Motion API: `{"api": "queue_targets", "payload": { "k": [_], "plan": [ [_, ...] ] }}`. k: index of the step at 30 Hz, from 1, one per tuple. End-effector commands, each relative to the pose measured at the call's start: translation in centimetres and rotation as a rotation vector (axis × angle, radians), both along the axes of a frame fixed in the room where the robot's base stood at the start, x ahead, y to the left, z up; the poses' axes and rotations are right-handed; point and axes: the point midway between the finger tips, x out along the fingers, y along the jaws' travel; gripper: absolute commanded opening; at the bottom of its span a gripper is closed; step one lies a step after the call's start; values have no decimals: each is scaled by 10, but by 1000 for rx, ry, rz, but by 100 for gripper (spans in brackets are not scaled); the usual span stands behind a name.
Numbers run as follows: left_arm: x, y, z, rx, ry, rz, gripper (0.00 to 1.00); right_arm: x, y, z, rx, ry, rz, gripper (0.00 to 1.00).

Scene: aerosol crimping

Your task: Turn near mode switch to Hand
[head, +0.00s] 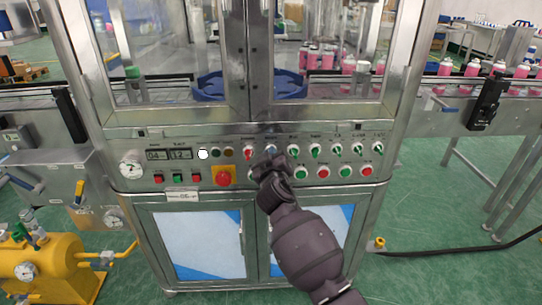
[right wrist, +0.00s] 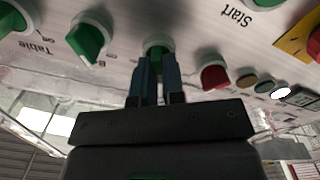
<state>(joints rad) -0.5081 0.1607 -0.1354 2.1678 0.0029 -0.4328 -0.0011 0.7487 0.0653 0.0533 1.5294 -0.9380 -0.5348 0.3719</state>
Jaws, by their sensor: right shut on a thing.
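The gripped switch, a green rotary knob with a pale collar (right wrist: 157,46), is in the upper row of the control panel (head: 135,184). My right gripper (head: 270,158) reaches it from below and in front. In the right wrist view the two dark fingers (right wrist: 157,75) are shut around the knob's sides. The fingers cover most of the knob, so I cannot tell which way it points. Its label is too small to read in the head view. My left gripper is not in view.
A red switch (head: 249,153) is just left of the gripped one, and a green switch (head: 292,151) just right. A red emergency stop button (head: 223,179) on a yellow plate is below left. Lower-row buttons (head: 323,172) are close to my right arm.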

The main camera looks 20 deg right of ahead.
Motion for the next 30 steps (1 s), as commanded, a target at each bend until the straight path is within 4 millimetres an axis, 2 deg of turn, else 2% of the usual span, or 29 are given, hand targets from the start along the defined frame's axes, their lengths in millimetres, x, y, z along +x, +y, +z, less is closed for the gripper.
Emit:
{"api": "queue_targets", "payload": {
  "k": [5,6,10,22,26,30],
  "plan": [
    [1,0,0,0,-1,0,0,0,0,0,-3,1,0,0],
    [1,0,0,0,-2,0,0,0,0,0,-3,1,0,16],
    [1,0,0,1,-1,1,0,0,0,0,-2,1,0,35],
    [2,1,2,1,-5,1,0,-6,2,0,0,0,0,35],
    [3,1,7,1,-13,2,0,-22,7,2,3,-2,1,35],
    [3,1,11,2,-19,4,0,-45,13,2,3,-2,1,35]
  ]
}}
